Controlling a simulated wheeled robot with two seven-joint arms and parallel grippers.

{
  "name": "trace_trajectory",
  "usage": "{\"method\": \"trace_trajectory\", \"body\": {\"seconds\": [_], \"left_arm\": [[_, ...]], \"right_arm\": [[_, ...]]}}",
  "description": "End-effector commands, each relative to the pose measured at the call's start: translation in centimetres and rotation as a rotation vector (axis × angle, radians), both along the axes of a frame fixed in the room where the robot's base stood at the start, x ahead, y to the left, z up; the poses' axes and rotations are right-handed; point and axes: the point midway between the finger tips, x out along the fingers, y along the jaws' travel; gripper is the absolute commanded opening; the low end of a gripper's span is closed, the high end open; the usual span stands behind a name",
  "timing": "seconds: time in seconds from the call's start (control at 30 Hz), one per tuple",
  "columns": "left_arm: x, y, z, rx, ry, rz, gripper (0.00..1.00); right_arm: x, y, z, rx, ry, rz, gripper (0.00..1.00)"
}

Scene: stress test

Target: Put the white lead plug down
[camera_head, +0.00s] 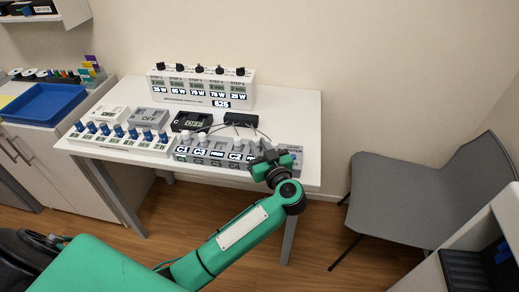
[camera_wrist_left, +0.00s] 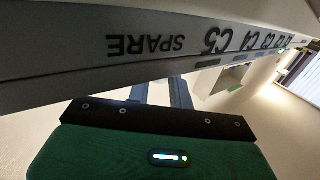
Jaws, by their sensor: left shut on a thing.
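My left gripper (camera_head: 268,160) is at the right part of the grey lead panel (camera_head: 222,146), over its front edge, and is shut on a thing. The white lead plug cannot be made out between the fingers; the gripper hides that spot. In the left wrist view the two grey fingers of the gripper (camera_wrist_left: 160,92) reach up to the panel's labelled edge (camera_wrist_left: 140,45), which reads SPARE, C5, C4 and on. Whether the fingers touch the panel I cannot tell. Several pale plugs stand along the panel with thin dark leads near them. My right gripper is not in view.
The white table (camera_head: 305,145) also bears a row of blue knobs (camera_head: 118,131), a black box (camera_head: 241,119), a dark display unit (camera_head: 192,121) and a white step panel (camera_head: 203,87) at the back. A grey chair (camera_head: 425,190) stands to the right. A blue tray (camera_head: 45,103) is at the left.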

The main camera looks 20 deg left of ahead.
Motion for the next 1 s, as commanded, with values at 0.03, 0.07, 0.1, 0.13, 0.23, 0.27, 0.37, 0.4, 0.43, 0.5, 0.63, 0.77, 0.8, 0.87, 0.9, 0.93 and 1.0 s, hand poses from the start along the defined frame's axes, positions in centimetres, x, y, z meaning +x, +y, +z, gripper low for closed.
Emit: {"method": "trace_trajectory", "body": {"seconds": [0.03, 0.07, 0.1, 0.13, 0.23, 0.27, 0.37, 0.4, 0.43, 0.5, 0.63, 0.77, 0.8, 0.87, 0.9, 0.93, 1.0], "left_arm": [[-0.01, 0.01, -0.42, 0.001, -0.001, 0.000, 0.00], [-0.01, 0.00, -0.53, 0.000, -0.001, 0.000, 0.00], [-0.01, 0.00, -0.60, -0.001, -0.002, 0.000, 0.00], [-0.02, -0.01, -0.60, -0.001, -0.002, 0.000, 0.00], [-0.02, -0.01, -0.57, -0.001, -0.001, 0.000, 0.00], [-0.02, -0.01, -0.57, -0.001, -0.001, 0.000, 0.00], [-0.02, -0.01, -0.60, -0.001, -0.001, 0.000, 0.00], [-0.03, 0.00, -0.65, -0.001, -0.001, 0.000, 0.00], [-0.03, 0.00, -0.70, -0.001, -0.001, 0.001, 0.00], [-0.02, 0.01, -0.81, 0.000, 0.000, 0.001, 0.23], [-0.02, 0.01, -0.81, -0.001, -0.001, 0.001, 0.30], [-0.02, 0.01, -0.80, -0.001, -0.001, 0.001, 0.30], [-0.01, 0.00, -0.80, -0.001, -0.001, 0.000, 0.30], [-0.01, 0.00, -0.75, -0.001, -0.001, 0.000, 0.30], [-0.01, 0.00, -0.68, -0.001, -0.002, 0.000, 0.30], [-0.01, -0.01, -0.61, -0.001, -0.003, 0.000, 0.30], [-0.64, -0.73, -0.66, -0.003, 0.000, -0.002, 0.30]], "right_arm": [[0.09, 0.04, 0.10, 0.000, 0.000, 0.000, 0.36], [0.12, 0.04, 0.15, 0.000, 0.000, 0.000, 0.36], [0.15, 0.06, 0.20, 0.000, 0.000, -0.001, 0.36], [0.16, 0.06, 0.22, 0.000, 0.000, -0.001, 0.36], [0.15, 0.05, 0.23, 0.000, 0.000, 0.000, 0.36], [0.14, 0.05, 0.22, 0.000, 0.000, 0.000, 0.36], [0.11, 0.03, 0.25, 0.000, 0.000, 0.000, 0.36], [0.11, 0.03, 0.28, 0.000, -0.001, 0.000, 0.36], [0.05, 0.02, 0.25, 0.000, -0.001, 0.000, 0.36], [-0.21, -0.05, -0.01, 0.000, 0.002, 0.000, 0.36], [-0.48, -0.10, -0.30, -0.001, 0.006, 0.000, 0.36], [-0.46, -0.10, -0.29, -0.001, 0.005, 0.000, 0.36], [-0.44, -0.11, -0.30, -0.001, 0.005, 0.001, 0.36], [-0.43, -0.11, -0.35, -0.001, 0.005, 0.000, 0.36], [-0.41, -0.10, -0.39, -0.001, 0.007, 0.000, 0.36], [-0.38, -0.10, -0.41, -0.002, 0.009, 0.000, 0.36], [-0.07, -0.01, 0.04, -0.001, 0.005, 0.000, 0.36]]}}
